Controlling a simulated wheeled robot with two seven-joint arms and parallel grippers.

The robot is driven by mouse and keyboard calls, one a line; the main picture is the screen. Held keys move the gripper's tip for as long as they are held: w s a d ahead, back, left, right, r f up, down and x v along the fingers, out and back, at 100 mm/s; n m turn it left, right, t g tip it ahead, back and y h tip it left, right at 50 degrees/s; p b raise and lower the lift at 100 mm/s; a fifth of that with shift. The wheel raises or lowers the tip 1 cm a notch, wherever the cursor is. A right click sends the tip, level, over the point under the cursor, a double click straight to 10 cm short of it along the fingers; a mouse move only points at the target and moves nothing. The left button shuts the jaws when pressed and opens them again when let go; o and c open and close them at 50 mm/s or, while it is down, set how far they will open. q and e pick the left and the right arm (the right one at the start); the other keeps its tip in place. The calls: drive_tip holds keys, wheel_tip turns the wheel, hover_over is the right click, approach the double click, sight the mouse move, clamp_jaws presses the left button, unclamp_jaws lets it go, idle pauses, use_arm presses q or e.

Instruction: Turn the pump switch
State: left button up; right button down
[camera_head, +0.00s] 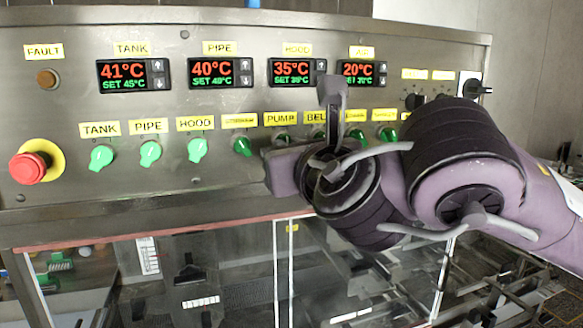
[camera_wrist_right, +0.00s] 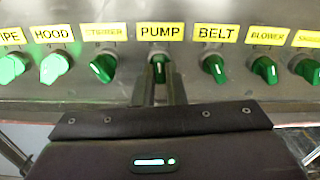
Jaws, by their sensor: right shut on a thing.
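The pump switch (camera_wrist_right: 159,67) is a green rotary knob under the yellow PUMP label (camera_wrist_right: 160,31), in the middle of the right wrist view. My right gripper (camera_wrist_right: 160,82) has its two narrow fingers closed on the knob from either side, partly hiding it. The knob's pointer looks roughly upright, but its exact angle is hard to tell. In the head view the PUMP label (camera_head: 281,118) shows just above my right gripper's dark body, and the fingertips are mostly hidden. My left gripper is not in view.
Neighbouring green knobs sit close on both sides: the stirrer knob (camera_wrist_right: 103,68) to the left and the belt knob (camera_wrist_right: 214,69) to the right. A red emergency button (camera_head: 28,168) is at the panel's left. Temperature displays (camera_head: 122,75) line the upper panel. Glass doors are below.

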drive_tip(key=shift+m+b, duration=2.75)
drive_tip(key=shift+m, duration=0.85)
drive_tip(key=shift+r, duration=0.1)
drive_tip(key=c, duration=1.5)
unclamp_jaws()
drive_tip(key=b+v, duration=0.2)
drive_tip(key=v, duration=0.5)
drive_tip(key=shift+s+d+b, duration=0.1)
drive_tip(key=shift+s+b, duration=0.25)
